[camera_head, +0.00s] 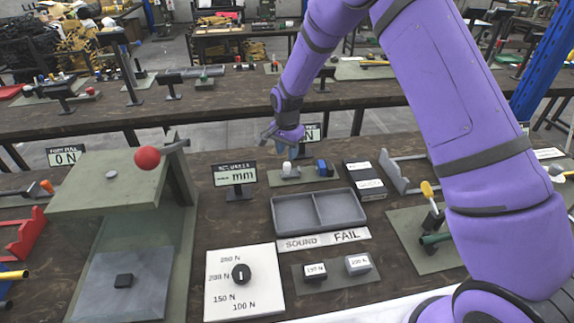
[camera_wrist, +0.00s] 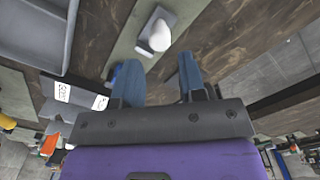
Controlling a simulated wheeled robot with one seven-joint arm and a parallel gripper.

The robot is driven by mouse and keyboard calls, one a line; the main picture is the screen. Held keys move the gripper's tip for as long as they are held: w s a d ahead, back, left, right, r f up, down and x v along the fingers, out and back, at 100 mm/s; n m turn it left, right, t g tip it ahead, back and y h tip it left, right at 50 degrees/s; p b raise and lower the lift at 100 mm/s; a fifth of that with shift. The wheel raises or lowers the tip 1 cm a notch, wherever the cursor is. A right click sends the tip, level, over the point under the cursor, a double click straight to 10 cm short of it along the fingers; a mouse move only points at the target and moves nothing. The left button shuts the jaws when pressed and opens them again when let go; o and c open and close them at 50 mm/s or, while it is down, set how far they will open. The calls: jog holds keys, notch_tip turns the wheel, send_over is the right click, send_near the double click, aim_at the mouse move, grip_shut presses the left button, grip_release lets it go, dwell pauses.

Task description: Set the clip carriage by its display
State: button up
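A green-grey strip (camera_head: 304,178) lies behind the grey tray. On it stands what looks like the clip carriage, a white rounded knob (camera_head: 286,169) on a small grey base, and a blue block (camera_head: 321,163) is to its right. The white knob also shows in the wrist view (camera_wrist: 160,36), just beyond the fingertips. The display (camera_head: 235,174) stands left of the strip and shows dashes and "mm". My gripper (camera_head: 292,152) is above and behind the knob. In the wrist view its two blue fingers (camera_wrist: 157,72) are apart with nothing between them.
A two-compartment grey tray (camera_head: 318,211) is empty in front of the strip. A black labelled box (camera_head: 365,182) stands to the right. A press with a red ball (camera_head: 147,158) is at left. A dial plate (camera_head: 243,282) and two labelled buttons (camera_head: 337,269) are in front.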

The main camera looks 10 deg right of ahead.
aim_at(287, 163)
notch_tip(287, 163, down, 6)
jog(key=shift+f, duration=0.1)
dwell(0.4)
